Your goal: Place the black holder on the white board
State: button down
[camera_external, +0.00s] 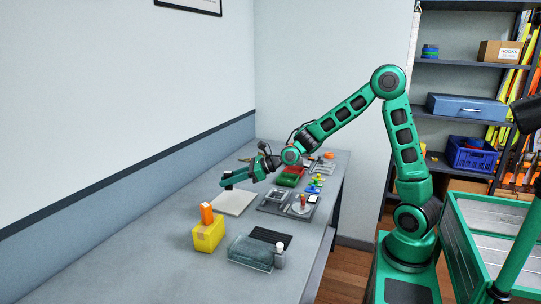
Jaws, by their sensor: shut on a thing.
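The white board (234,204) lies flat on the grey bench, toward the wall. My gripper (230,177) is above the board's far left part, with my arm reaching in from the right. It is shut on a small dark piece, the black holder (227,185), which hangs just under the fingers. The holder is small and partly hidden by the fingers. I cannot tell whether it touches the board or is slightly above it.
A clear grey bin (250,253), a black ribbed mat (270,237) and a small bottle (280,256) are nearer. Grey trays (272,197) and several coloured parts crowd the bench right of the board.

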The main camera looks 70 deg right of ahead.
jog(key=shift+f, duration=0.5)
jog(key=w+d+f, duration=0.1)
jog(key=d+f, duration=0.1)
jog(key=d, duration=0.1)
jog(key=w+d+f, duration=0.2)
jog(key=d, duration=0.2)
jog(key=w+d+f, duration=0.2)
jog(key=d+f, duration=0.1)
jog(key=shift+w+d+f, duration=0.1)
jog(key=shift+w+d, duration=0.1)
jog(key=shift+f, duration=1.95)
jog(key=c, duration=1.5)
grip_release()
jog(key=v, duration=1.2)
